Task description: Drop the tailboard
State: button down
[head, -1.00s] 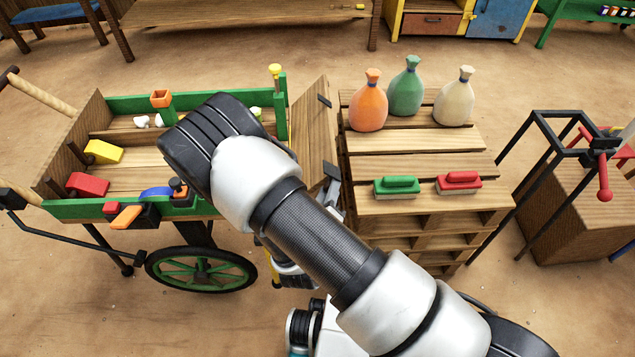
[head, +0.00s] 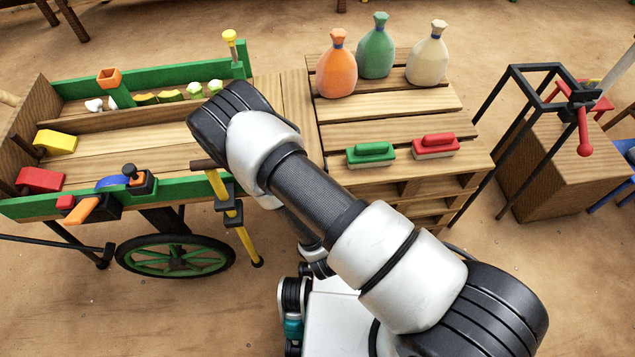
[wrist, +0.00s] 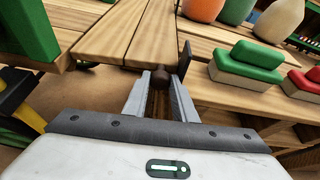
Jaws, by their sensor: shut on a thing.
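The tailboard (head: 297,100) is a plain wooden board at the right end of the green-sided cart (head: 190,188). It lies about flat, level with the cart bed, and reaches toward the pallet stack. It also shows in the wrist view (wrist: 112,38), with a black fitting (wrist: 184,60) at its right edge. My gripper (wrist: 159,80) is shut at the tailboard's near edge, on a dark brown knob-like part (wrist: 141,78). My arm hides the gripper and the tailboard's near corner in the head view.
The pallet stack (head: 385,130) stands just right of the tailboard, with three sacks (head: 376,48), a green brush (head: 370,154) and a red brush (head: 435,146) on top. A yellow prop (head: 243,236) hangs by the cart's near corner. A black frame (head: 520,120) stands further right.

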jog(key=shift+f, duration=0.3)
jog(key=c, duration=1.5)
grip_release()
jog(key=shift+o, duration=0.2)
